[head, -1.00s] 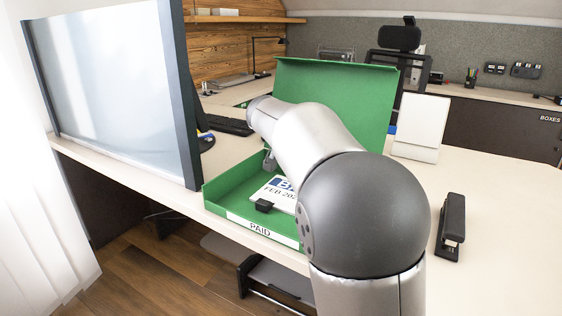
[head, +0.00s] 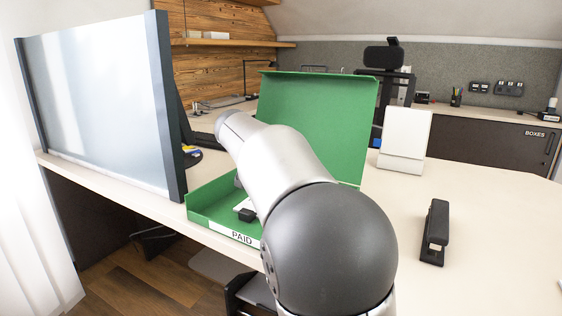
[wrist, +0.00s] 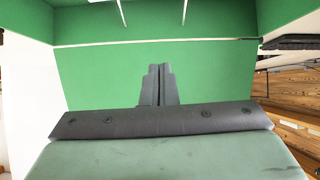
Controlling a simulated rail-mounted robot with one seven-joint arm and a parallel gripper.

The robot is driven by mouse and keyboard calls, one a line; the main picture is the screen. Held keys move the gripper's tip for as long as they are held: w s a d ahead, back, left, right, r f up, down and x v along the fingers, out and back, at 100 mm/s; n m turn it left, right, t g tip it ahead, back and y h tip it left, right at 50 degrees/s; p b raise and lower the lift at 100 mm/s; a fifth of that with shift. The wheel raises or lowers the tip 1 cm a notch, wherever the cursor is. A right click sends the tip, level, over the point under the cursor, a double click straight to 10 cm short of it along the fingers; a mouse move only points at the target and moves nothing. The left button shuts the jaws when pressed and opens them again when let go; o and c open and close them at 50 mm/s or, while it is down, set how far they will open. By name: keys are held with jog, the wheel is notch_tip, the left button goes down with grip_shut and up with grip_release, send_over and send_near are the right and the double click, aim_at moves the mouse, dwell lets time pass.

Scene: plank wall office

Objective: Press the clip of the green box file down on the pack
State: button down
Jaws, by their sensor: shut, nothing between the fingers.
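The green box file stands open on the desk in the head view, its lid (head: 318,115) upright at the back. Its tray carries a PAID label (head: 242,237) on the front wall. The black clip (head: 246,214) shows near the front of the tray. Only a sliver of the white pack (head: 242,204) shows beside the clip; my arm hides the rest. Whether the clip touches the pack I cannot tell. My gripper (wrist: 157,83) is shut and empty in the wrist view, with green surface filling the view beyond its fingers. In the head view it is mostly hidden behind my arm.
A frosted screen (head: 95,110) stands at the left desk edge, close to the box. A black stapler (head: 435,232) lies to the right. A white stand (head: 404,140) is behind it. The desk at right is largely clear.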

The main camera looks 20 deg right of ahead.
jog(key=s+a+f+b, duration=0.1)
jog(key=f+b, duration=0.1)
jog(key=b, duration=0.1)
jog(key=s+a+f+b, duration=0.1)
jog(key=a+f+b, duration=0.1)
jog(key=b, duration=0.1)
jog(key=s+a+f+b, duration=0.1)
jog(key=a+f+b, duration=0.1)
jog(key=f+b, duration=0.1)
jog(key=shift+s, duration=0.3)
jog(key=shift+s+a+f, duration=0.15)
jog(key=shift+s+a, duration=0.05)
jog(key=s+a+r+n+g+y+p, duration=0.2)
jog(key=s+a+r+n+y+p, duration=0.1)
jog(key=s+p, duration=0.7)
jog(key=s+a+r+n+g+y+p, duration=0.2)
jog(key=s+r+p, duration=0.4)
jog(key=s+p, duration=0.5)
jog(key=s+a+r+n+g+y+p, duration=0.2)
jog(key=s+p, duration=0.8)
jog(key=p, duration=1.1)
jog(key=a+r+n+y, duration=0.2)
jog(key=a+r+n, duration=0.1)
jog(key=shift+s+a+r+n, duration=0.15)
jog(key=shift+s+a+n, duration=0.25)
